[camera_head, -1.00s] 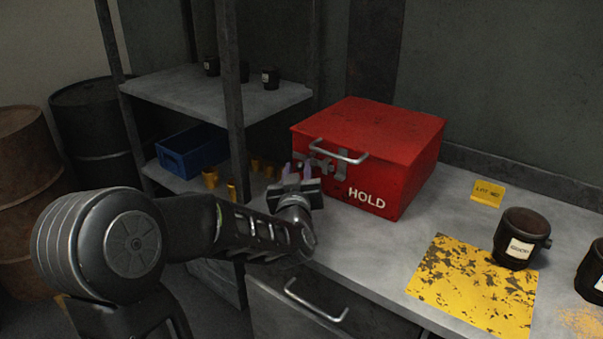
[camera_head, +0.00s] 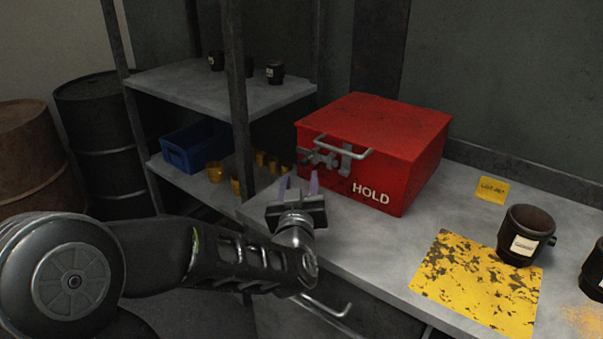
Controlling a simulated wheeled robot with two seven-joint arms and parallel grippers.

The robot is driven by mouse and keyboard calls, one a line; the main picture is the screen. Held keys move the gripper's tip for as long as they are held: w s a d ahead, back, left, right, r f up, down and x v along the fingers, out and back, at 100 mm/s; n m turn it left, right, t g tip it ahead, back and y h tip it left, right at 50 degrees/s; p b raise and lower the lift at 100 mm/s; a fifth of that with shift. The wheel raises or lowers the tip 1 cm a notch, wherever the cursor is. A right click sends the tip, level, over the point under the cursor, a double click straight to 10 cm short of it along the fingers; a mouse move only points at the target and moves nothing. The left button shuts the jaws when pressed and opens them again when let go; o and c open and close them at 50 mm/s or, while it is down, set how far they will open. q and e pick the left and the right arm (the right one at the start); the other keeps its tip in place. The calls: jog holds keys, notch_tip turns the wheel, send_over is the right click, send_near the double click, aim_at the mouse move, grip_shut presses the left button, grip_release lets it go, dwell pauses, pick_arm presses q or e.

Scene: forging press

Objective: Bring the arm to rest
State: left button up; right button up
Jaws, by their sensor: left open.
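My left arm comes in from the lower left. My left gripper (camera_head: 299,186) is open and empty, its two fingers pointing up and away. It is in front of the left side of the red HOLD box (camera_head: 372,150), near the front edge of the grey bench (camera_head: 390,235), and appears apart from the box. The box is shut, with a metal handle and a latch on its front. My right gripper is not in view.
A shelf rack (camera_head: 220,92) at the left holds black cups, a blue bin (camera_head: 193,148) and several brass pieces. A black cup (camera_head: 525,235) stands by a worn yellow mat (camera_head: 478,283) and a yellow tag (camera_head: 492,189). Drums stand far left. A drawer handle juts below the bench.

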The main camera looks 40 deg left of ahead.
pick_arm(q)
jog(key=shift+s+d, duration=0.25)
jog(key=shift+s, duration=0.1)
dwell(0.3)
